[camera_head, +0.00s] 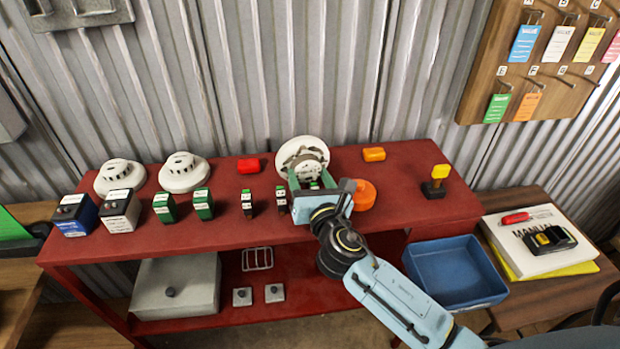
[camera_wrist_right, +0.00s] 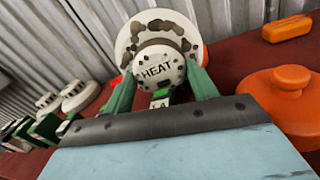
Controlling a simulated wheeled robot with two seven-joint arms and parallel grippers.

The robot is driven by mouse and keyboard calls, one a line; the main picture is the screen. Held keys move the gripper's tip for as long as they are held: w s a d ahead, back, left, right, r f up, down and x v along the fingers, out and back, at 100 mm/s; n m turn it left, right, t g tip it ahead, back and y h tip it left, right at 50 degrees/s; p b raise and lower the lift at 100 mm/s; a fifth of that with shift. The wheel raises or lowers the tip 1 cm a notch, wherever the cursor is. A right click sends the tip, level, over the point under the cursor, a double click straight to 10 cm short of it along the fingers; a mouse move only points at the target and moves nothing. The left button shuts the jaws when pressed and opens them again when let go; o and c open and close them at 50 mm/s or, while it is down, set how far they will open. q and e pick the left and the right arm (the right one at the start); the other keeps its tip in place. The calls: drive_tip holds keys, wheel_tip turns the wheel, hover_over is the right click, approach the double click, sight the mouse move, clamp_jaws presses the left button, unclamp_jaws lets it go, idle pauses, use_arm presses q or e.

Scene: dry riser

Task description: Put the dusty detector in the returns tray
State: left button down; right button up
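The dusty detector (camera_head: 303,148) is a round white unit with brown grime patches, at the back of the red shelf's top. In the right wrist view the detector (camera_wrist_right: 160,68) faces the camera with the word HEAT on its cap. My right gripper (camera_head: 311,181) has its green fingers on both sides of that cap, seemingly touching it. The detector looks tilted towards me; whether it clears the shelf is hidden. The blue tray (camera_head: 455,244), apparently the returns tray, is empty at the right. My left gripper is not in view.
An orange domed object (camera_head: 364,195) sits right beside my right gripper. An orange block (camera_head: 374,154) and a red block (camera_head: 248,165) lie near. Two clean white detectors (camera_head: 184,172) and several small blocks stand left. A manual (camera_head: 515,230) lies right of the tray.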

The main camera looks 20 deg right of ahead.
drive_tip(key=shift+o, duration=0.7)
